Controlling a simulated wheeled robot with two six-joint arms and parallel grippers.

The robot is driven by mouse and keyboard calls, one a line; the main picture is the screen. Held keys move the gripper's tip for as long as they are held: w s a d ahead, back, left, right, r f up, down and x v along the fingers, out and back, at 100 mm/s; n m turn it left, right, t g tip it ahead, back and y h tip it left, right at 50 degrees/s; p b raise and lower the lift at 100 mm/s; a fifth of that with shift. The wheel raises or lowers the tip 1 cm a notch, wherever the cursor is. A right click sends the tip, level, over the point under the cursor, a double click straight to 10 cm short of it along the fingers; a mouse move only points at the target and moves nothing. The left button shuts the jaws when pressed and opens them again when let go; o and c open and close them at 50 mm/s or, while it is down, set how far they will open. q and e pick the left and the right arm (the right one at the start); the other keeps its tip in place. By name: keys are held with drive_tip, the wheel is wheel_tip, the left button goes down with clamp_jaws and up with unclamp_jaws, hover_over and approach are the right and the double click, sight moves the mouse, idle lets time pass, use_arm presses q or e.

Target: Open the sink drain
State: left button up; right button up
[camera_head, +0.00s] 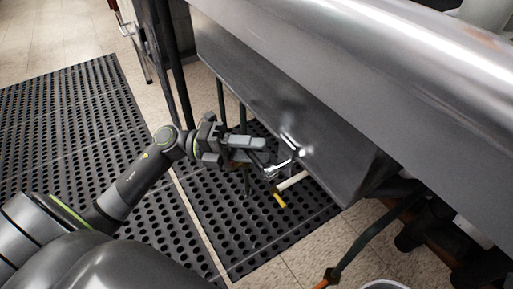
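The stainless sink (290,100) hangs above the floor, with its basin's side and underside edge in view. Below it is a drain fitting with a bright metal part (270,171), a short white pipe (293,181) and a lever with a yellow end (279,200) pointing down. My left gripper (262,150) is under the sink, just left of the metal part of the fitting. Its fingers point right toward the fitting. The gap between them is unclear, and I cannot tell whether they touch it. My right gripper is not in view.
Black perforated mats (75,130) cover much of the tiled floor. Dark sink legs (170,65) stand behind my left arm. A dark hose or strap (365,240) and dark pipes (425,225) are at the lower right, near a white bucket-like rim (385,285).

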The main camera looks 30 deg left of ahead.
use_arm(q)
drive_tip(key=shift+w+d, duration=0.1)
drive_tip(key=shift+d, duration=0.25)
clamp_jaws()
